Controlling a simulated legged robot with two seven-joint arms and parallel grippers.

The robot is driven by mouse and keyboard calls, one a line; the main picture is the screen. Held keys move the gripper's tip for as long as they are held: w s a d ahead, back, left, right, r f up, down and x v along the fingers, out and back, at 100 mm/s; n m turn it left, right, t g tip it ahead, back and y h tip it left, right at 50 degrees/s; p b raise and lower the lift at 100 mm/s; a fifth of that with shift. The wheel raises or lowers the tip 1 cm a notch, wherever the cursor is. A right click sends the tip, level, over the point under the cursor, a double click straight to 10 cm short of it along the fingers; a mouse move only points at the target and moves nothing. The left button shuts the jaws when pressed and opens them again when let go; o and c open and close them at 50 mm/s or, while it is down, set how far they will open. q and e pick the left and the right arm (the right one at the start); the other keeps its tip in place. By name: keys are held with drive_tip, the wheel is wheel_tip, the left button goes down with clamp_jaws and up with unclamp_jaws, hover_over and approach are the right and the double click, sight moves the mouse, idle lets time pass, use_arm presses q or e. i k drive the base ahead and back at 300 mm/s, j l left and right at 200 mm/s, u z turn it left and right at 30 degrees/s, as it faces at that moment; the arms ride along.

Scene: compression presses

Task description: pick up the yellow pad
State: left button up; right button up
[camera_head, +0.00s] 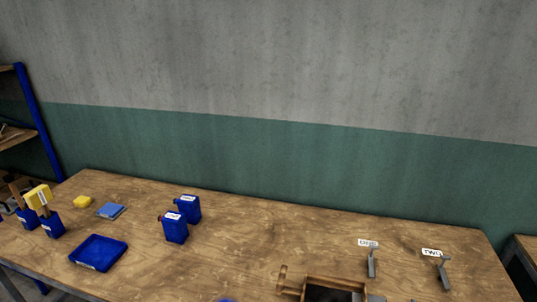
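A small yellow pad (82,201) lies flat near the back left corner of the wooden table (250,245). A blue-grey flat pad (111,211) lies just to its right. A second, larger yellow piece (39,196) stands higher up at the left, by two blue containers; whether it rests on them or stands in one is too small to tell. Neither of my grippers shows in the head view, so their state and distance from the pad are hidden.
A blue tray (98,253) lies in front of the pads. Two blue canisters (175,227) stand right of it. A wooden box (334,284) is at the front edge. Grey stands labelled ONE (372,263) and TWO (444,272) are at the right. The table's middle is clear.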

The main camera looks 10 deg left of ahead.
sight(82, 202)
drive_tip(key=u, duration=1.85)
drive_tip(key=i+j+u, duration=0.3)
drive_tip(key=i, duration=0.35)
drive_tip(key=i+j+u, duration=0.35)
drive_tip(key=i, duration=0.3)
drive_tip(key=i+u, duration=0.3)
drive_tip(key=i, duration=0.35)
drive_tip(key=i+j+z, duration=0.1)
drive_tip(key=i+z, duration=0.15)
drive_tip(key=i, duration=0.3)
drive_tip(key=i+j+z, duration=0.2)
drive_tip(key=i, duration=0.35)
drive_tip(key=i+j+z, duration=0.25)
drive_tip(key=i, duration=0.3)
drive_tip(key=i+j+z, duration=0.25)
drive_tip(key=i+j, duration=0.15)
drive_tip(key=i+j+z, duration=0.9)
drive_tip(key=j, duration=0.15)
drive_tip(key=k+l, duration=0.15)
drive_tip(key=l, duration=0.15)
drive_tip(key=k+l, duration=0.15)
drive_tip(key=l, duration=0.2)
